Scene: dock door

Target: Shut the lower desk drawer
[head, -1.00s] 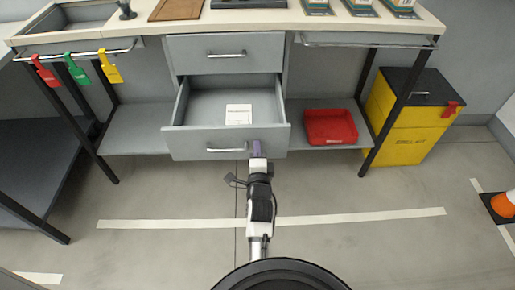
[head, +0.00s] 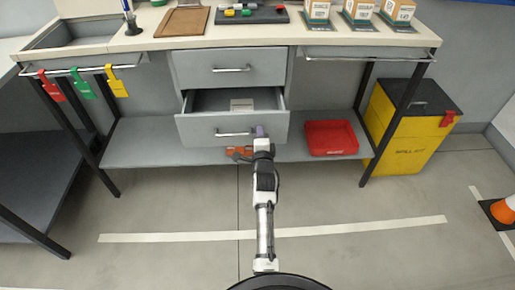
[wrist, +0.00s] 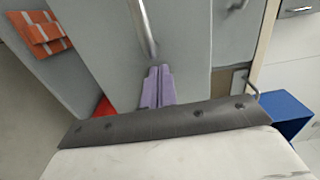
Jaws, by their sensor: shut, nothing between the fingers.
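The lower desk drawer (head: 205,132) is grey with a silver bar handle and stands partly open below the shut upper drawer (head: 212,69). A small light box (head: 241,105) lies inside it. My gripper (head: 259,131) has purple fingers, is shut and empty, and is at the right part of the lower drawer's front, right of its handle. In the wrist view the purple fingertips (wrist: 158,75) are close to the grey drawer front (wrist: 100,50) beside the handle (wrist: 143,28). I cannot tell for certain whether they touch it.
A red tray (head: 331,138) sits on the lower shelf to the right. An orange-red object (head: 238,151) shows on the shelf beneath the drawer. A yellow spill-kit bin (head: 403,135) stands at the right. The floor in front of the desk is clear.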

